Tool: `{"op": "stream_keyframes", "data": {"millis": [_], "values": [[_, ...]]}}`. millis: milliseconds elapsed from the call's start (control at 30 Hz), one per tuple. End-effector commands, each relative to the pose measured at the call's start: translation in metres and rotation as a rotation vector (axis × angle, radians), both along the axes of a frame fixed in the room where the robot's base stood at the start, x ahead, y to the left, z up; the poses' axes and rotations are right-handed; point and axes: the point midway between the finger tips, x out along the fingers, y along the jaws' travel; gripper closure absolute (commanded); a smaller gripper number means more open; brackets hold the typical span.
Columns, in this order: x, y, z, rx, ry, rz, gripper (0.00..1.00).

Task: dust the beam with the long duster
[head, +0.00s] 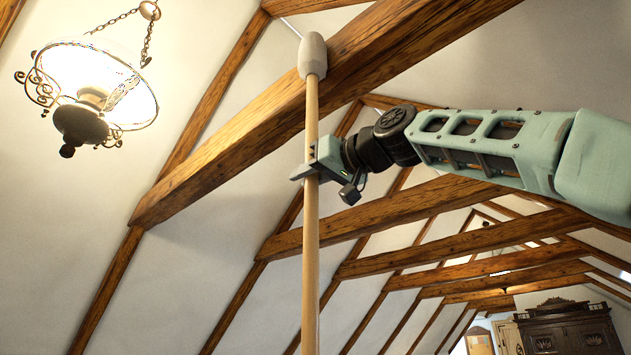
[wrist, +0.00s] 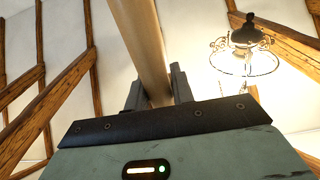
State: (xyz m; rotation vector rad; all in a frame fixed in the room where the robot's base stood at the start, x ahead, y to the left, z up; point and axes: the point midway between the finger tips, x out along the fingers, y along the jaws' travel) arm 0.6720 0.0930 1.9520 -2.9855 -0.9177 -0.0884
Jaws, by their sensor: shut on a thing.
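The long duster (head: 311,230) has a pale wooden pole and a whitish rounded head (head: 312,56). It stands nearly upright in the head view. My gripper (head: 308,174) is shut on the pole below the duster head. In the wrist view the pole (wrist: 146,45) runs up between my gripper's two dark fingers (wrist: 156,92). The nearest wooden beam (head: 230,148) slopes from lower left to upper right. The duster head overlaps this beam in the head view. I cannot tell whether they touch. The duster head is out of the wrist view.
A lit hanging lamp (head: 92,95) on a chain is at the upper left, and it also shows in the wrist view (wrist: 243,50). Several more beams (head: 400,215) cross farther back. A dark carved armoire (head: 570,328) stands at the far lower right.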

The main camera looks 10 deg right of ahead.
Motion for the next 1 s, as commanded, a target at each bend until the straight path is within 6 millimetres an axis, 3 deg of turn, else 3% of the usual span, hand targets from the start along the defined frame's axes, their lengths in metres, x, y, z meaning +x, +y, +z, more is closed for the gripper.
{"op": "stream_keyframes", "data": {"millis": [1000], "values": [[0.048,0.033,0.002,0.003,0.001,-0.001,1.0]]}}
